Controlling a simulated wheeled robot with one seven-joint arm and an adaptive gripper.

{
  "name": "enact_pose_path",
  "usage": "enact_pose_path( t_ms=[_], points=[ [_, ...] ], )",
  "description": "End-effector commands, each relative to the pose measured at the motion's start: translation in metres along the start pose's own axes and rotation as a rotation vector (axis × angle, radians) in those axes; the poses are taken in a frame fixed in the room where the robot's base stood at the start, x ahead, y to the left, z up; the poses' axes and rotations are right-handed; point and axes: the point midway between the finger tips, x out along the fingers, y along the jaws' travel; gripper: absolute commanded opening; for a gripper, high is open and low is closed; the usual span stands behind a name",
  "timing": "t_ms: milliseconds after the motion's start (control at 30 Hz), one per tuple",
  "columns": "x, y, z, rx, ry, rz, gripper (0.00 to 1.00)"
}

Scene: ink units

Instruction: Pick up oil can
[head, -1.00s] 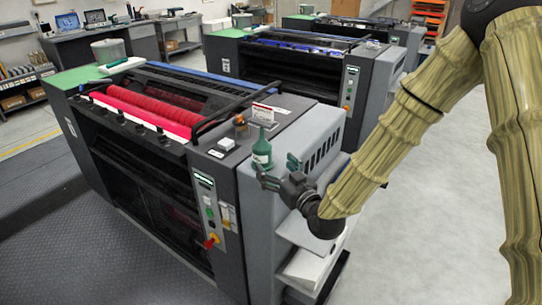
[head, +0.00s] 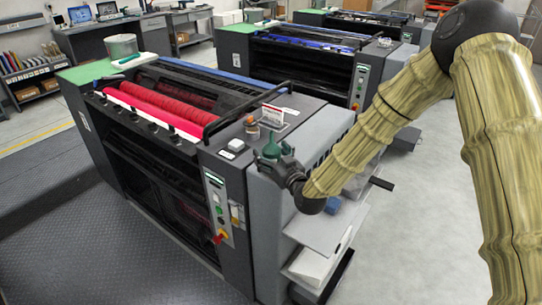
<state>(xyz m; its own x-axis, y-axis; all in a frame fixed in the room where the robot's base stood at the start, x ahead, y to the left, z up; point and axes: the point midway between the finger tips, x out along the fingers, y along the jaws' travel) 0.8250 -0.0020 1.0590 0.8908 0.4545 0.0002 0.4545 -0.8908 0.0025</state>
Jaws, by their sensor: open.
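The oil can (head: 271,147) is a small dark green bottle with a narrow spout. It stands upright on the grey top at the near right end of the front printing press. My gripper (head: 272,158) is open, right at the can, with its fingers about the can's body. The gripper partly hides the can's lower part. I cannot tell whether the fingers touch it.
A small orange-brown jar (head: 252,128), a white box (head: 235,146) and a standing card (head: 271,115) are close behind and left of the can. The press's black guard bar (head: 240,105) rises beyond. A blue item (head: 333,204) lies on the side shelf below my arm.

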Motion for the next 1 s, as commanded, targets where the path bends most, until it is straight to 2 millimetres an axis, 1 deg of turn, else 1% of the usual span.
enact_pose_path(
  t_ms=[100,267,300,367,400,467,500,633,1000],
  points=[
    [0.0039,-0.0003,0.0,0.0,-0.001,-0.001,0.8],
    [0.004,-0.0004,0.0005,0.0,-0.001,-0.001,0.8],
    [0.004,-0.0004,0.0004,0.0,0.0,-0.001,0.78],
    [0.0039,-0.0004,0.0004,0.0,0.0,-0.001,0.67],
    [0.0039,-0.0004,0.0004,0.0,0.0,-0.001,0.59],
    [0.0039,-0.0005,0.0003,0.0,0.0,-0.001,0.49],
    [0.0039,-0.0004,0.0003,0.0,0.0,-0.001,0.41],
    [0.0038,-0.0003,0.0003,0.0,0.0,-0.001,0.18],
    [0.0041,-0.0002,-0.0033,0.0,0.002,0.0,0.17]
  ],
)
